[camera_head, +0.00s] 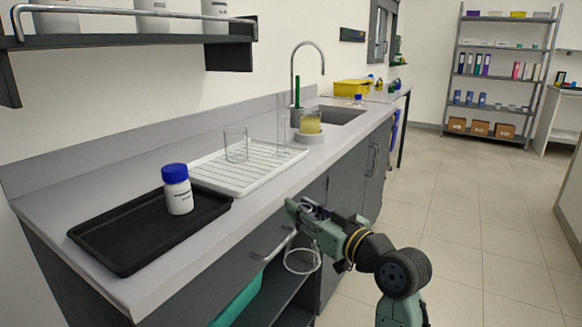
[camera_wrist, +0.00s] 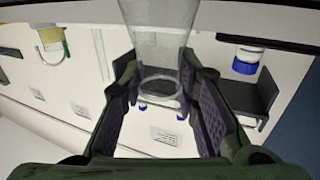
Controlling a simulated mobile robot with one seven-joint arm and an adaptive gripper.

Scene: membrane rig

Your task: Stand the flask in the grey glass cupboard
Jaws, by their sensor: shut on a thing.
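In the head view my gripper (camera_head: 300,213) is in front of the counter's front edge, shut on a clear glass flask (camera_head: 302,260). The flask hangs below the fingers with its round end low. In the wrist view the flask (camera_wrist: 160,45) stands between the two finger pads of my gripper (camera_wrist: 160,82). Behind it, under the counter, is a dark grey cupboard (camera_head: 318,240) with an open bay and a shelf. I cannot tell whether this is the grey glass cupboard. Its inside is partly hidden by the counter and my arm.
A white bottle with a blue cap (camera_head: 177,190) stands on a black tray (camera_head: 100,238). A white drying rack (camera_head: 215,182) holds clear glassware (camera_head: 236,145). A beaker of yellow liquid (camera_head: 310,122) stands near the sink. A teal bin (camera_head: 237,300) is in the bay. Floor at right is clear.

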